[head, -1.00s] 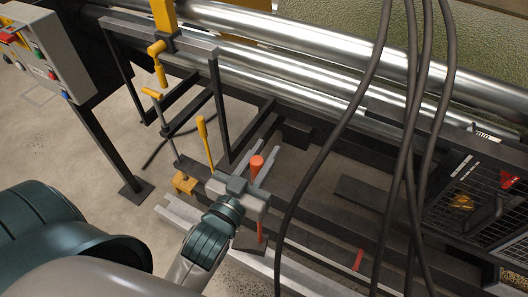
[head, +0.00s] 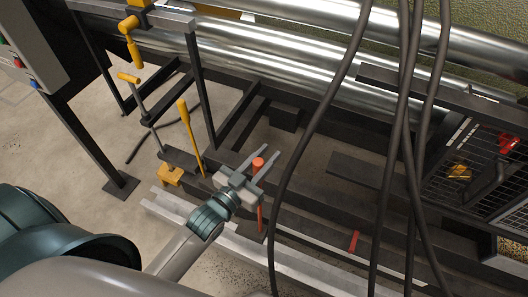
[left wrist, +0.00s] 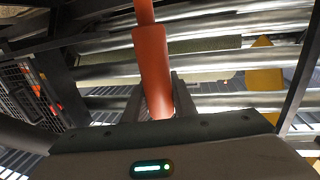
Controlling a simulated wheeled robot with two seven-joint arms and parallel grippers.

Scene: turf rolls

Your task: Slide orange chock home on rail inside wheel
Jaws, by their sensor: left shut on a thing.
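The orange chock's upright handle (head: 259,215) shows in the head view, with its round top (head: 258,163) between my left gripper's fingers. A dark foot (head: 249,233) shows at the lower end of the handle. My left gripper (head: 267,149) is shut on the handle. In the left wrist view the orange handle (left wrist: 153,65) rises between the fingers. A long dark beam (head: 310,232) runs beside the chock toward the lower right, with a red mark (head: 355,241) on it. I cannot make out the wheel or how the foot meets the rail. My right gripper is not in view.
A yellow block (head: 170,175) and a leaning yellow lever (head: 190,135) stand left of the chock. Dark hanging cables (head: 333,110) cross just right of the gripper. Shiny rollers (head: 260,60) lie behind. A mesh cage (head: 480,170) stands at the right.

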